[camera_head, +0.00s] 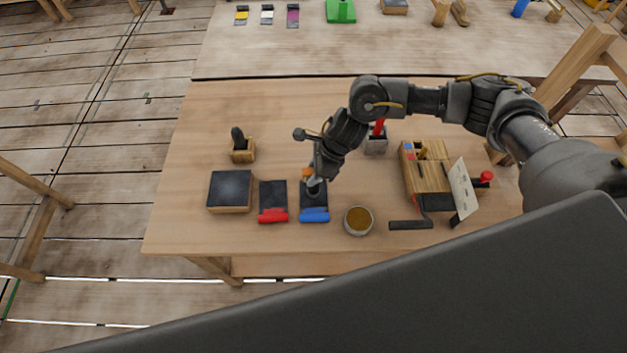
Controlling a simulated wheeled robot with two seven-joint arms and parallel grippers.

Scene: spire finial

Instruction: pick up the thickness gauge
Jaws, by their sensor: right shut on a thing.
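My right gripper (316,176) reaches in from the right and points down over a dark pad with a blue front edge (314,214). It is shut on a small orange and grey thing (307,173), which seems to be the thickness gauge. The fingers and wrist hide much of it. I cannot tell whether it touches the pad or is just above it. My left gripper is not in view.
A red-edged pad (273,202) and dark-topped block (230,190) lie left. A wooden holder (243,153) stands behind them. A round bowl (358,220) is right of the blue-edged pad. A wooden tool box (428,176) and grey cup (376,145) stand farther right.

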